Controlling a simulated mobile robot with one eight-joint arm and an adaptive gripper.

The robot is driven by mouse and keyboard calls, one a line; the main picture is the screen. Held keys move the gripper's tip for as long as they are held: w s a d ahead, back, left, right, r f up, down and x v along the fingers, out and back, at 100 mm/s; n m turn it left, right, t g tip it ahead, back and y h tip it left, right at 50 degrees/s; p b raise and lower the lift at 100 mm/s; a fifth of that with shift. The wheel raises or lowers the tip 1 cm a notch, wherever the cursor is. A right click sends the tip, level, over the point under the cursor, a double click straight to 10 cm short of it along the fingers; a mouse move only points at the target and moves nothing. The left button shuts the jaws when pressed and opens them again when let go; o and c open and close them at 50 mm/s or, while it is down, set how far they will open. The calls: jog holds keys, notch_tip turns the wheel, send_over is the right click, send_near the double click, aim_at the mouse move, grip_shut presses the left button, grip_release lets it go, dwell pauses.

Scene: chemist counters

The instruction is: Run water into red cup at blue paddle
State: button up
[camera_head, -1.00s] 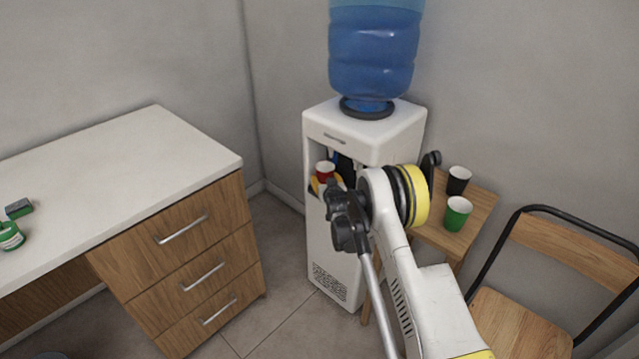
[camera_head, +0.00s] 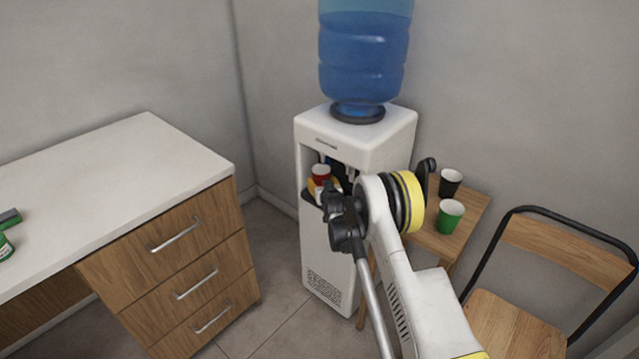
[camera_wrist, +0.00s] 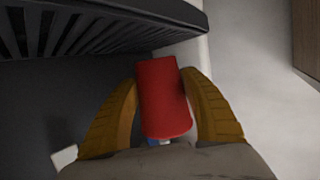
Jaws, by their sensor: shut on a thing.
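The red cup (camera_head: 321,173) is at the alcove of the white water dispenser (camera_head: 309,225). In the wrist view the red cup (camera_wrist: 163,98) sits between the two yellow fingers of my gripper (camera_wrist: 163,95), which is shut on it. In the head view my gripper (camera_head: 316,187) is partly hidden by my arm. A small bit of blue (camera_head: 328,160), probably the blue paddle, shows in the alcove behind the cup. A dark slatted tray (camera_wrist: 90,30) lies close to the cup in the wrist view. I cannot see whether water is in the cup.
A wooden stool (camera_head: 468,205) right of the dispenser holds a black cup (camera_head: 450,182) and a green cup (camera_head: 450,217). A folding chair (camera_head: 520,320) stands at the right. A white-topped desk (camera_head: 110,175) is at the left. Floor shows between desk and dispenser.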

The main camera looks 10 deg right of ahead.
jog(key=shift+w+d, duration=0.35)
jog(key=shift+d, duration=0.1)
dwell(2.0)
jog(key=shift+s+a, duration=0.75)
jog(key=shift+a, duration=0.3)
jog(key=shift+s+a, duration=0.75)
jog(key=shift+a, duration=0.25)
jog(key=s+a, duration=0.6)
jog(key=a, duration=0.2)
dwell(1.1)
